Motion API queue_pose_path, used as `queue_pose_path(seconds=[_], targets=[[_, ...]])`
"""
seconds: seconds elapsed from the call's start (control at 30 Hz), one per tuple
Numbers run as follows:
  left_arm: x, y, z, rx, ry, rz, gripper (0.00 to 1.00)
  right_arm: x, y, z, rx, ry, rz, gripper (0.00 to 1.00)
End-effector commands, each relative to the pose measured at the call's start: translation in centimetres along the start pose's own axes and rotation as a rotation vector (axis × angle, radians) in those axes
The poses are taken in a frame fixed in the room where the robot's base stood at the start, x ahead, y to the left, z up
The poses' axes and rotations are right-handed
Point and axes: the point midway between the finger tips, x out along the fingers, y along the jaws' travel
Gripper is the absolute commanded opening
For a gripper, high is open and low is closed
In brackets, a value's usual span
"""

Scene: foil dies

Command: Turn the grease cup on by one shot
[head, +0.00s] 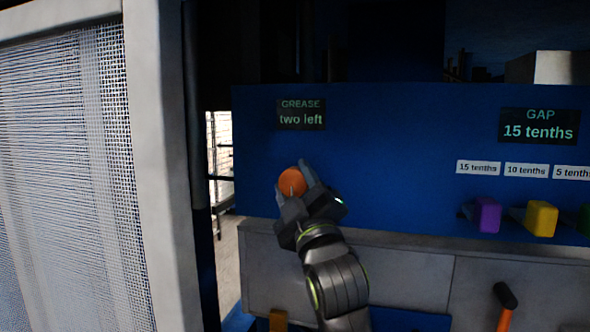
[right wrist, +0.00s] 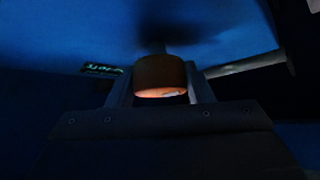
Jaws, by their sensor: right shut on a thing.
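The grease cup is an orange round knob (head: 291,182) on the blue panel, below a sign (head: 301,114) that reads "GREASE two left". My right gripper (head: 296,183) is at the cup, with one finger on each side of it. In the right wrist view the orange cup (right wrist: 160,77) sits between the fingers (right wrist: 160,90), and a stem behind it runs to the blue panel. The gripper is shut on the cup. My left gripper is not in view.
A sign (head: 540,125) reads "GAP 15 tenths". Purple (head: 487,215) and yellow (head: 541,218) blocks stick out below labels. An orange handle with a black end (head: 505,296) stands lower right. A mesh guard (head: 70,180) with a pale post fills the left.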

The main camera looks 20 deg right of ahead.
Motion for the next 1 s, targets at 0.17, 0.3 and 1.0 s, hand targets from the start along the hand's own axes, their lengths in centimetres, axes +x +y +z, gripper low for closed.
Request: queue_pose_path(seconds=[0.17,0.3,1.0], targets=[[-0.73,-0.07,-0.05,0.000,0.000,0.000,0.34,0.05,0.09,-0.03,-0.033,0.000,-0.031,0.24],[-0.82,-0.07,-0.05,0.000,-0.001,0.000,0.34,0.01,0.02,0.02,-0.042,0.000,-0.041,0.24],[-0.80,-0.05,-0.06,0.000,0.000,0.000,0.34,0.00,-0.02,0.03,-0.043,-0.001,-0.042,0.68]])
